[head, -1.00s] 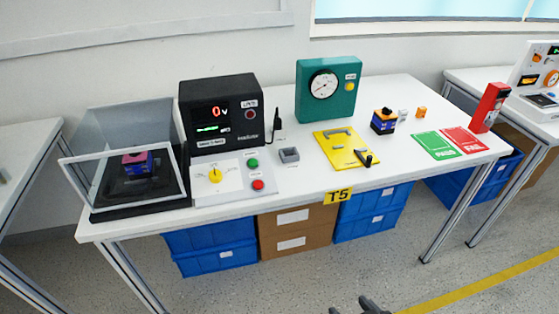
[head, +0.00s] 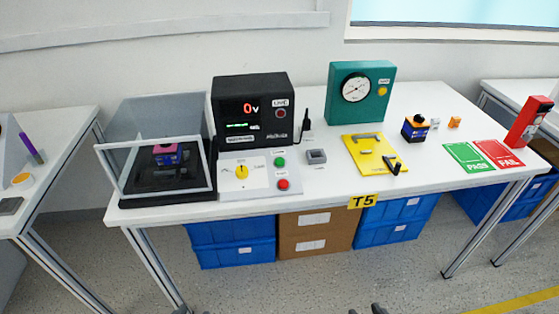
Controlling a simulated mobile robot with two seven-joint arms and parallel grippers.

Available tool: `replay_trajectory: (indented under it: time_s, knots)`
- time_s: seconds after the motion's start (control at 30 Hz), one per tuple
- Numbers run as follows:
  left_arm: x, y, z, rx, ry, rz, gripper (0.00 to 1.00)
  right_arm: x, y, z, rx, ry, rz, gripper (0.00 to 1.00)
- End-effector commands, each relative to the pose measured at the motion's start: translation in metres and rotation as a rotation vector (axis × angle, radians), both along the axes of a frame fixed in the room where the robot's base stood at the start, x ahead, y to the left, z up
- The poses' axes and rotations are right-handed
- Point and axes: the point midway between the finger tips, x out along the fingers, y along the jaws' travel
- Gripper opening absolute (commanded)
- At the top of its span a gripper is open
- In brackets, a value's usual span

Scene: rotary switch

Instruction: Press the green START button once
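The green START button (head: 280,162) sits on the white sloped control panel (head: 257,185), above the red button (head: 283,184) and right of a yellow rotary knob (head: 241,171). Nothing covers or touches it. Dark tips of my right gripper (head: 365,309) show at the bottom edge, far below and in front of the table. They look spread apart with nothing between them. A tiny dark part of my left gripper (head: 181,311) shows at the bottom edge; its fingers are mostly cut off.
The black meter box (head: 253,108) reads 0 V behind the panel. A clear-walled enclosure (head: 160,140) stands left, with a pink and dark device inside. A grey block (head: 316,157), yellow plate (head: 372,155) and green gauge box (head: 361,92) stand right. Floor before the table is clear.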

Motion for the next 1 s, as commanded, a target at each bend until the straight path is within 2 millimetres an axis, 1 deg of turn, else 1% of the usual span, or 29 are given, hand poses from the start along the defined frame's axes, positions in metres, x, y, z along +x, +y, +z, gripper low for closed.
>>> replay_trajectory:
  time_s: [0.03, 0.43, 1.0]
  knots:
    - [0.0002, 0.0001, 0.0000, 0.000, 0.000, 0.000, 0.43, -0.0002, 0.0000, -0.0001, 0.000, 0.000, 0.000, 0.38]
    - [0.0027, 0.0002, 0.0014, 0.000, -0.006, 0.000, 0.43, -0.0018, -0.0002, -0.0010, -0.001, 0.004, 0.000, 0.00]
    - [0.0035, -0.0001, 0.0020, 0.000, -0.008, 0.000, 0.43, -0.0020, -0.0004, -0.0012, -0.001, 0.004, 0.000, 0.00]
